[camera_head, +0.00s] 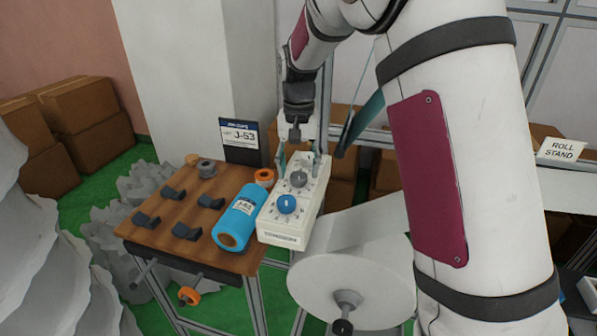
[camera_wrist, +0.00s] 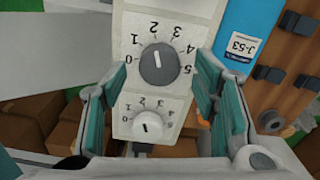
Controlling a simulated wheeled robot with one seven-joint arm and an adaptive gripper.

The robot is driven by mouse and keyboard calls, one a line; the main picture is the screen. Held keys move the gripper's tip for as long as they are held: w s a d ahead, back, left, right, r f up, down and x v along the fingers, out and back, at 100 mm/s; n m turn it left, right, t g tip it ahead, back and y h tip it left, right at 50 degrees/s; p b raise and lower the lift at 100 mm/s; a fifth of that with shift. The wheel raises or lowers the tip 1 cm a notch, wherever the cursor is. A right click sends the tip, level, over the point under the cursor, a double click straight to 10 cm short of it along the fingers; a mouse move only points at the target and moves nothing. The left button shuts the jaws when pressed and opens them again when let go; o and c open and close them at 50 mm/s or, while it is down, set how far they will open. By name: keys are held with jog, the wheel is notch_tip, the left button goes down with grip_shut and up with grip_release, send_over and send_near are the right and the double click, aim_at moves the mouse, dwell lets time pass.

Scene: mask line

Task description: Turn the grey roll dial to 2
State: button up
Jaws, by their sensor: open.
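The grey roll dial (camera_wrist: 159,66) sits on the white control box (camera_wrist: 203,10), with numbers 0 to 5 around it. Its white pointer line points up in the wrist view, at or very near the 2. In the head view the grey dial (camera_head: 298,179) is behind the blue dial (camera_head: 287,204). My gripper (camera_head: 300,160) is over the far part of the box. In the wrist view its open fingers (camera_wrist: 162,72) stand on either side of the grey dial, with visible gaps to it. A smaller white dial (camera_wrist: 147,124) is nearer the gripper's base.
A blue cylinder (camera_head: 238,216) lies left of the box on a wooden table (camera_head: 160,233), with several dark clips and a grey ring (camera_head: 206,168). An orange ring (camera_head: 264,176) lies close to the box. A large white roll (camera_head: 350,270) is at the front right.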

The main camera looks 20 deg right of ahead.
aim_at(298, 175)
notch_tip(298, 175, up, 10)
jog(key=shift+r, duration=0.2)
dwell(0.4)
jog(key=s+r+n+t, duration=0.2)
jog(key=s, duration=1)
jog(key=s+r+n+t, duration=0.1)
jog(key=s+r, duration=0.2)
jog(key=s, duration=1)
jog(key=s+f+n+t, duration=0.1)
jog(key=s+f, duration=0.3)
jog(key=s, duration=0.4)
jog(key=shift+d+f+n, duration=0.25)
jog(key=shift+f+n, duration=0.1)
jog(key=shift+n, duration=0.05)
